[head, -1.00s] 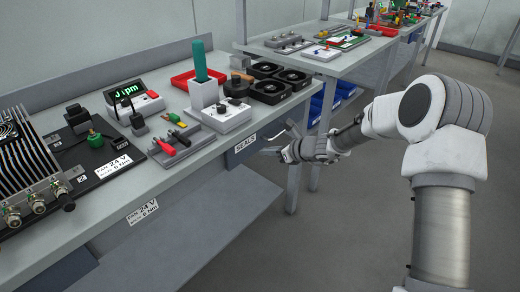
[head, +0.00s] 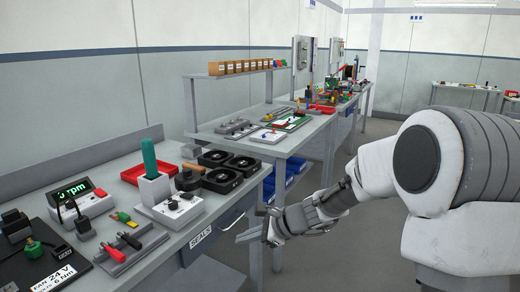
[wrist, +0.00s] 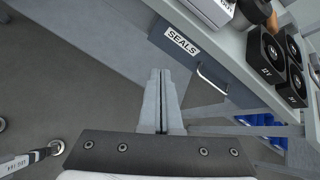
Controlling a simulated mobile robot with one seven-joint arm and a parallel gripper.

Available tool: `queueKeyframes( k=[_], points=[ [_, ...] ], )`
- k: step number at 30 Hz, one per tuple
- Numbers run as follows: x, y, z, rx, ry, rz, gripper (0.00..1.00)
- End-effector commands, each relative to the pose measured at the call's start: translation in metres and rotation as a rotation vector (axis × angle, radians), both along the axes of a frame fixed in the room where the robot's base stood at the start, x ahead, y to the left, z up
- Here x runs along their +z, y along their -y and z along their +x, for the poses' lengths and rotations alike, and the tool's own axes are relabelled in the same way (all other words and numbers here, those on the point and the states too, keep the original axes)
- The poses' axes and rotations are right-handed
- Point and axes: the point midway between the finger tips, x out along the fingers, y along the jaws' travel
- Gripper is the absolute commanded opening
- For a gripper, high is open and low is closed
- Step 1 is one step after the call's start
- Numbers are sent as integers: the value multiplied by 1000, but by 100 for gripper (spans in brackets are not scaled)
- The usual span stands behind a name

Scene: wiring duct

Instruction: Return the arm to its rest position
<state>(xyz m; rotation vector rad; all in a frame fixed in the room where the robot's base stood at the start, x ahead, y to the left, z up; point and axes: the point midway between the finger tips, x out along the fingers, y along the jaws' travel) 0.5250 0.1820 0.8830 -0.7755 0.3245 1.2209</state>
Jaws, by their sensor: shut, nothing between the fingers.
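My gripper (head: 250,236) hangs in the aisle just off the front edge of the workbench, in the head view, near the drawer marked SEALS (head: 201,236). In the wrist view my gripper (wrist: 163,75) has its two straight grey fingers together with nothing between them. The fingertips point towards the SEALS drawer front (wrist: 185,50) and its bar handle (wrist: 212,80). The drawer looks shut. My arm reaches in from the right of the head view with the elbow raised.
The workbench (head: 205,222) carries black fans (head: 222,180), a grey box with a green upright piece (head: 149,158), and an rpm display (head: 80,197). Blue bins (head: 296,168) sit under the farther bench. Open floor (head: 330,258) lies right of the benches.

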Motion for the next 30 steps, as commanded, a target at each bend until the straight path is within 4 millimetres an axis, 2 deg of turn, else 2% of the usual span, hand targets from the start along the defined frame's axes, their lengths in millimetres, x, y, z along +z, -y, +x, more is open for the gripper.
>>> queueKeyframes(
  k=[1,3,12,24,30],
  points=[
    [14,2,-15,67,60,-61,0],
    [27,9,-34,155,131,-147,0],
    [71,47,-118,516,395,-512,0],
    [103,125,-222,937,626,-995,0],
    [108,161,-260,1095,677,-1194,0]
  ],
)
